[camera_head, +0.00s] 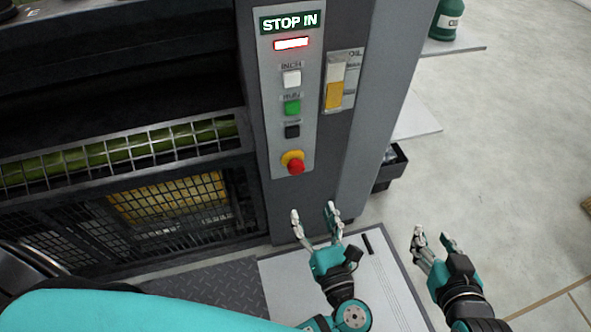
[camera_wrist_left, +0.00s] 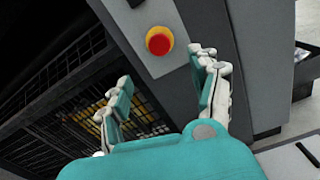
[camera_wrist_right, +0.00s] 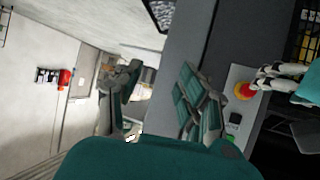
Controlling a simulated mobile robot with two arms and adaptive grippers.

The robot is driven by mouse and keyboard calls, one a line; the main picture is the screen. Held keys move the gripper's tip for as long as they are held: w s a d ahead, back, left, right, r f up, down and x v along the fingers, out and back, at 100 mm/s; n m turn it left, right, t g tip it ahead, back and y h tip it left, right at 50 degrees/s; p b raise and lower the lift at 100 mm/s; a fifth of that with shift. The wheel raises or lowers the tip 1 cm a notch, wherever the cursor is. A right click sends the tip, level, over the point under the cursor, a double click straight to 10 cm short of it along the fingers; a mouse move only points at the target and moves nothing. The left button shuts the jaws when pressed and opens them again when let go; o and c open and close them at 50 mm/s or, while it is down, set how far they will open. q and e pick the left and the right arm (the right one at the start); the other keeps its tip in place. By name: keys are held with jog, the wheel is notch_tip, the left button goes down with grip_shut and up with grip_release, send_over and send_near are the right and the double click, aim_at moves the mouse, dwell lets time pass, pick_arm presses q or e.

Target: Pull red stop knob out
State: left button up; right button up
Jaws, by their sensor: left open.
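The red stop knob (camera_head: 295,167) sits on a yellow collar at the bottom of the light grey control panel (camera_head: 288,60). A sign above the panel reads "STOP IN". The knob (camera_wrist_left: 159,44) also shows ahead of the fingers in the left wrist view, and at the right in the right wrist view (camera_wrist_right: 243,91). My left gripper (camera_head: 317,212) is open and empty, below the knob and apart from it. My right gripper (camera_head: 433,242) is further right over the floor, fingers apart with nothing between them.
Above the knob are a black button (camera_head: 292,131), a green button (camera_head: 292,107) and a white button (camera_head: 291,78). An oil gauge (camera_head: 336,94) is beside the panel. A wire grille (camera_head: 120,150) lies left.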

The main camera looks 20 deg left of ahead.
aim_at(297, 172)
pick_arm(q)
jog(key=b+x, duration=0.1)
jog(key=x, duration=1.3)
pick_arm(e)
jog(key=w+r+t, duration=0.1)
jog(key=w+a+r+t, duration=0.1)
jog(key=r, duration=0.1)
jog(key=shift+r+y, duration=0.2)
jog(key=shift+y, duration=0.1)
pick_arm(q)
grip_shut()
